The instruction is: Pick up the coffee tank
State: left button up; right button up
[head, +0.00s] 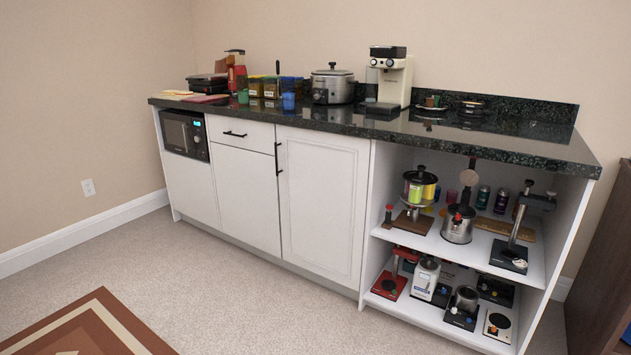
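A cream and black coffee machine (395,82) stands on the dark counter, right of the slow cooker. A small greyish, see-through part (371,80) shows at its left side; it may be the coffee tank, but it is too small to tell. Neither of my grippers is in view.
The dark stone counter (480,138) has free room at its front right. Open shelves below hold several appliances. A microwave (184,135) sits at left.

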aim_at(372, 74)
jog(key=i+u, duration=0.15)
jog(key=i, duration=0.25)
jog(key=i+l+u, duration=0.15)
jog(key=i, duration=0.25)
jog(key=i+l+u, duration=0.2)
jog(key=i, duration=0.2)
